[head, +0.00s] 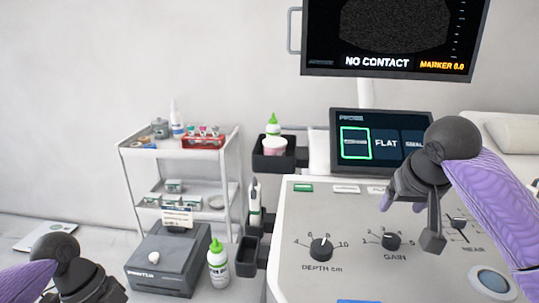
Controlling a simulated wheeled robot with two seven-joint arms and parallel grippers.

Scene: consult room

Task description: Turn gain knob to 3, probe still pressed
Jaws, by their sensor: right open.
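The black gain knob (391,241) stands on the light console panel, above the label GAIN. Its scale is partly covered, and I cannot read its setting for certain. My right gripper (411,222) is open, with its fingers pointing down just above and to the right of the knob. I see nothing between the fingers. My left gripper (92,290) is at the lower left, cut off by the picture's edge, and its jaws are not clear. A white, probe-like piece (254,204) stands in a side holder. The upper monitor (390,35) reads NO CONTACT.
The depth knob (321,249) is left of the gain knob, and a slider (458,224) marked NEAR is to the right. A touch screen (381,141) stands behind. A cart (181,150), a printer (160,262) and a green-capped bottle (217,264) are at the left.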

